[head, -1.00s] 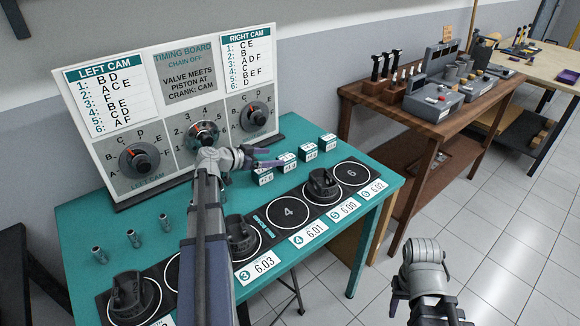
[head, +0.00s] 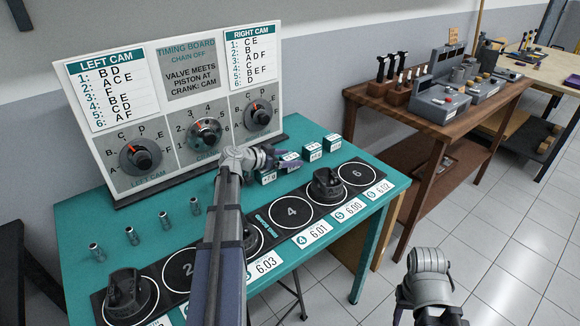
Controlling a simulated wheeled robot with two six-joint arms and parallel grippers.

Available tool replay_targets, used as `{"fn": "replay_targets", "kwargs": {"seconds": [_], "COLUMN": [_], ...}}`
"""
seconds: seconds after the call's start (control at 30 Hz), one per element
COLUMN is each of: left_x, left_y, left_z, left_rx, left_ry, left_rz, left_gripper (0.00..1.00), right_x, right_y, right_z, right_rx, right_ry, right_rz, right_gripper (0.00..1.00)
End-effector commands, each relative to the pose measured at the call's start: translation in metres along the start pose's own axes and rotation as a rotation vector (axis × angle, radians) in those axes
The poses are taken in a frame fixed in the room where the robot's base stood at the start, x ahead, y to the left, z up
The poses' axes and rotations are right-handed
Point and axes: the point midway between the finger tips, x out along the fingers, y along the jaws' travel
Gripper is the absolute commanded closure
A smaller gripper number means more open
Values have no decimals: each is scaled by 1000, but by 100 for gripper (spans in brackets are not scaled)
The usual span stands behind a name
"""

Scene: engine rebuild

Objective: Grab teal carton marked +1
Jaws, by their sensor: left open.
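Several small teal cartons with white labels stand in a row at the right back of the teal table: a near one (head: 266,177), one beside my gripper (head: 290,166), a third (head: 312,153) and the far one (head: 332,143). The label print is too small to read, so I cannot tell which is +1. My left gripper (head: 285,158) is open, low over the nearer cartons, and partly hides them. I cannot tell whether it touches one. My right gripper (head: 430,312) is at the bottom right, cut off by the picture edge, away from the table.
The timing board (head: 188,52) stands behind the cartons. A black mat (head: 268,216) with numbered circles runs along the table front, bearing black pistons (head: 327,184). Several small metal cylinders (head: 131,236) stand at left. A wooden bench (head: 440,128) is to the right.

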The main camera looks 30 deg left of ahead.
Motion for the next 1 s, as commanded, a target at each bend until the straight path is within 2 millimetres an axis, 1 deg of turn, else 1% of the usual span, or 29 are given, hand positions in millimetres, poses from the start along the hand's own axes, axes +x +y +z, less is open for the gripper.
{"fn": "replay_targets", "kwargs": {"seconds": [0.03,0.07,0.27,0.37,1.0], "left_x": [8,9,9,8,8], "left_y": [-1,-1,0,0,0], "left_z": [1,1,-1,0,0], "left_rx": [1,1,0,0,1], "left_ry": [0,0,0,0,0], "left_rz": [1,0,-1,-1,-1], "left_gripper": [10,10,10,20,92], "right_x": [4,4,3,3,3], "right_y": [0,0,0,0,0], "right_z": [0,0,0,0,0], "right_rx": [0,0,0,0,0], "right_ry": [0,0,0,0,0], "right_rz": [0,0,0,0,0], "right_gripper": [50,50,50,50,50]}}
